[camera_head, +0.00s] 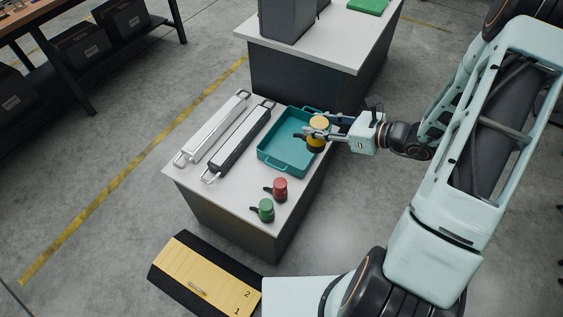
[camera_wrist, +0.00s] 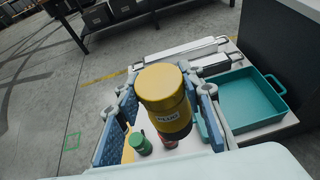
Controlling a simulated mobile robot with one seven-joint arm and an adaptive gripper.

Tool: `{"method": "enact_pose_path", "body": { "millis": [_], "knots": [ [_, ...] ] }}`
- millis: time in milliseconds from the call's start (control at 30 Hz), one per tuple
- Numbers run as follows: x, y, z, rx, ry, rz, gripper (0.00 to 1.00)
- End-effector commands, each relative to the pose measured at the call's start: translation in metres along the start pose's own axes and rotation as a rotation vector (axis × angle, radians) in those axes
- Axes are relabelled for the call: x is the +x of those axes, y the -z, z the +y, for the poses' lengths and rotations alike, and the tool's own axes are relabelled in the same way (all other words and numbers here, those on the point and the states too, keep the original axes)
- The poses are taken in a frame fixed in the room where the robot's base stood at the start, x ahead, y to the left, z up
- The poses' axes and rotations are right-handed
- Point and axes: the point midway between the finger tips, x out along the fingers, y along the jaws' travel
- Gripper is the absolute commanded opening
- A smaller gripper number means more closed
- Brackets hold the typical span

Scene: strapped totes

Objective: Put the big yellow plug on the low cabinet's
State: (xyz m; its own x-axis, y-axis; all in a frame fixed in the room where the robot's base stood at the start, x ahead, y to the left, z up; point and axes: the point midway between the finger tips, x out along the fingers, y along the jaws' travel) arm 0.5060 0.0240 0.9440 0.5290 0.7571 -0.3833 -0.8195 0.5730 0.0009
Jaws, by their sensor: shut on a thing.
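The big yellow plug (camera_head: 319,122) is held between the fingers of my gripper (camera_head: 313,132), at the right part of the teal tray (camera_head: 276,164) in the head view. In the wrist view the yellow plug (camera_wrist: 160,88), with a white label, stands between two blue finger pads (camera_wrist: 160,118); the tray (camera_wrist: 246,98) lies to its right. The plug's foot is partly hidden, and I cannot tell its height above the cabinet top. The low cabinet (camera_head: 241,189) has a white top. A red plug (camera_head: 280,188) and a green plug (camera_head: 265,209) stand near its front edge.
Two long handled bars, one white (camera_head: 212,128) and one dark-sided (camera_head: 238,143), lie on the cabinet's left. A taller-looking white-topped cabinet (camera_head: 345,52) stands behind. A yellow numbered panel (camera_head: 208,277) lies in front, near the floor.

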Motion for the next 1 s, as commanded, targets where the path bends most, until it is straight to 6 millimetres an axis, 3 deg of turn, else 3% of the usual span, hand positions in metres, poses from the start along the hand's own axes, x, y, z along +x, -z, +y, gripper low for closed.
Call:
{"method": "enact_pose_path", "body": {
  "millis": [33, 467, 1000],
  "knots": [
    [0.018, 0.012, 0.0, -0.005, -0.007, -0.002, 0.0],
    [0.124, 0.036, 0.004, -0.014, -0.027, -0.002, 0.0],
    [0.255, 0.053, 0.046, -0.023, -0.048, -0.003, 0.0]
  ]
}}
